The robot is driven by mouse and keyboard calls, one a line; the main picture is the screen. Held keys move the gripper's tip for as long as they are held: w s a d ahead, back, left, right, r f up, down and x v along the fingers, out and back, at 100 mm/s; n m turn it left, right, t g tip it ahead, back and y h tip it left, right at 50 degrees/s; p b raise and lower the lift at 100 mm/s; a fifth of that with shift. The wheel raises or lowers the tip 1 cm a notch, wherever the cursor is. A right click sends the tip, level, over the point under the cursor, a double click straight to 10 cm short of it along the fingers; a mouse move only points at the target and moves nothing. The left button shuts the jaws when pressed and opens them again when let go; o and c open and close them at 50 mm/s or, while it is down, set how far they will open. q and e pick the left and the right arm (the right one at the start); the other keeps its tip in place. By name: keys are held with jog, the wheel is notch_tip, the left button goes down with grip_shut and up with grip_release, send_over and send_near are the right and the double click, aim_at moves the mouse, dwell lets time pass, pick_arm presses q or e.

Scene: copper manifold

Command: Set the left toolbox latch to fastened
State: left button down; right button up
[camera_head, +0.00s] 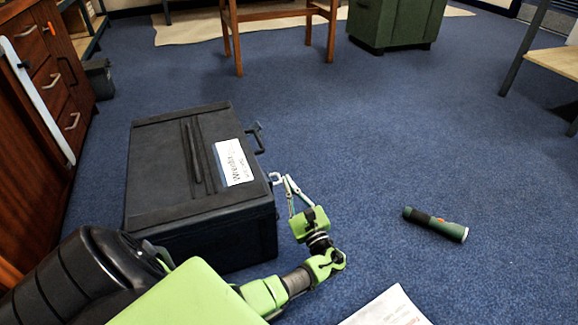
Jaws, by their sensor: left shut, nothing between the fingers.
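A black toolbox (160,160) with a white label (234,163) on its lid stands on the blue carpet at centre left. One latch (257,137) sticks out from its right side, toward the back. My left gripper (276,178) is shut and empty, its fingertips at the toolbox's right edge, nearer the front. A second latch is not clear there; the fingers may hide it. I cannot tell whether the fingertips touch the box. My right gripper is not in view.
A green and black flashlight (436,224) lies on the carpet to the right. A printed sheet (388,308) lies at the bottom edge. A wooden cabinet (50,90) stands at the left. Open carpet lies right of the toolbox.

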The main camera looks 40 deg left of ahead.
pick_arm(q)
jog(key=shift+r, duration=0.1)
notch_tip(320, 180, up, 10)
dwell(0.5)
dwell(0.5)
